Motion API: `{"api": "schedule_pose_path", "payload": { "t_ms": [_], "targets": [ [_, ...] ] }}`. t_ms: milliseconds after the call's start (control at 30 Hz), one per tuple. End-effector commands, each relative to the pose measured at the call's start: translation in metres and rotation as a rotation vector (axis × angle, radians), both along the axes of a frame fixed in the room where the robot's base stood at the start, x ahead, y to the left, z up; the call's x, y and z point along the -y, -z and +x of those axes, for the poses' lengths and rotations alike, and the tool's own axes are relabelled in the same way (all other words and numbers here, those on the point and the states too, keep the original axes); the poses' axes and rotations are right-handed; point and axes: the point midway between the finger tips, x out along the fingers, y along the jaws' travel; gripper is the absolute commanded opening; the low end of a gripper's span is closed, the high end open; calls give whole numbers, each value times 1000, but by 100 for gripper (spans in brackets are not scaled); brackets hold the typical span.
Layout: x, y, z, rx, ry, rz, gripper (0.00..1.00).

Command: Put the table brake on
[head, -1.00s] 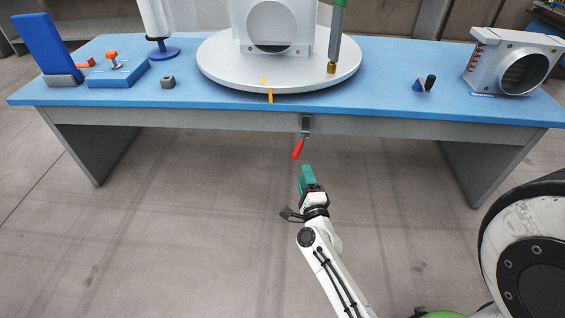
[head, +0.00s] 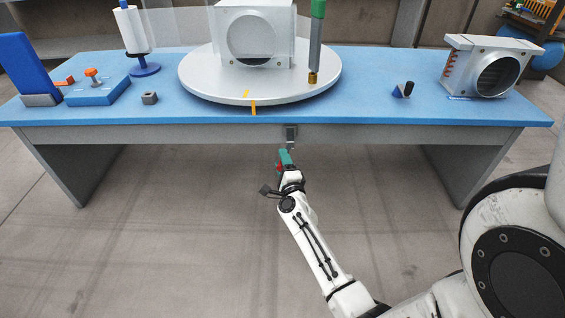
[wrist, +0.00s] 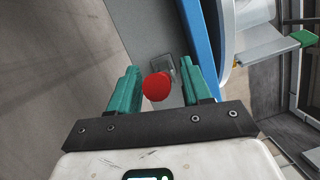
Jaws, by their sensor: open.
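The brake lever has a red handle that hangs from a dark bracket (head: 291,133) under the front edge of the blue table (head: 400,110). In the wrist view the red handle (wrist: 157,87) shows end-on between my gripper's teal fingers, with the grey bracket plate (wrist: 166,68) behind it. My gripper (head: 285,158) is open around the handle, and gaps show on both sides of it. In the head view the gripper hides most of the handle. The round grey turntable (head: 210,85) sits on the table above, with a yellow mark on its rim.
On the turntable stand a grey box with a round opening (head: 251,35) and a green-topped tool (head: 316,45). A finned metal unit (head: 490,68) is at the right, and a blue fixture (head: 97,90) at the left. The floor under the table is clear.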

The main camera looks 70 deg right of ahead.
Motion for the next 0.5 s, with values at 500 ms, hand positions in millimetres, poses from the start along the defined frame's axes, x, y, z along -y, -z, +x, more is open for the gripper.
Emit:
{"api": "schedule_pose_path", "payload": {
  "t_ms": [500],
  "targets": [
    [-1, 0, 0, 0, 0, 0, 11]
  ]
}}
